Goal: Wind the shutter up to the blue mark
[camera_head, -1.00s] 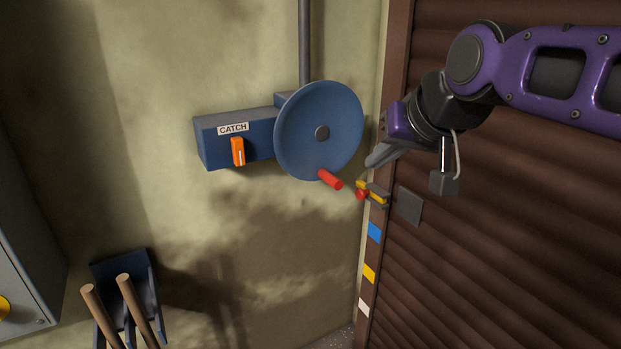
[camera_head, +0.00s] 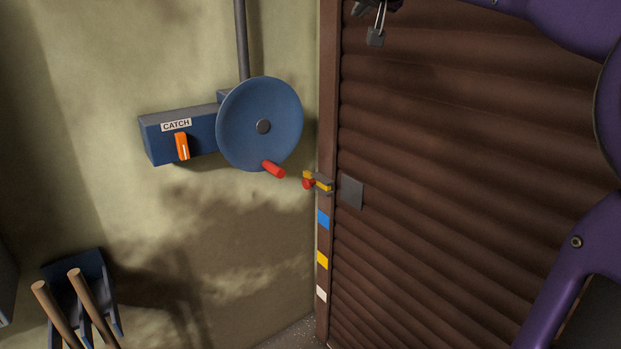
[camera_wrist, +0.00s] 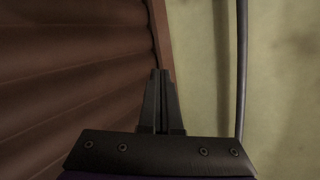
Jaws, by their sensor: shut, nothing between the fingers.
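The brown slatted shutter (camera_head: 440,170) fills the right side in the head view; its bottom edge is not in view. The blue mark (camera_head: 323,219) is on its left frame, above a yellow mark (camera_head: 322,260) and a white mark (camera_head: 321,294). A blue handwheel (camera_head: 283,115) is on the wall, its red handle (camera_head: 273,169) at the lower right. Left of it is a blue box labelled CATCH (camera_head: 160,143) with an orange lever (camera_head: 182,146) hanging down. My gripper (camera_wrist: 160,75) is shut and empty in the wrist view, before the shutter's edge and wall, apart from the wheel.
A yellow and red fitting (camera_head: 313,182) sticks out from the frame above the blue mark, beside a grey plate (camera_head: 351,191) on the shutter. A grey pipe (camera_head: 242,40) rises above the wheel. A blue rack with wooden handles (camera_head: 85,295) stands lower left. Space before the wheel looks clear.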

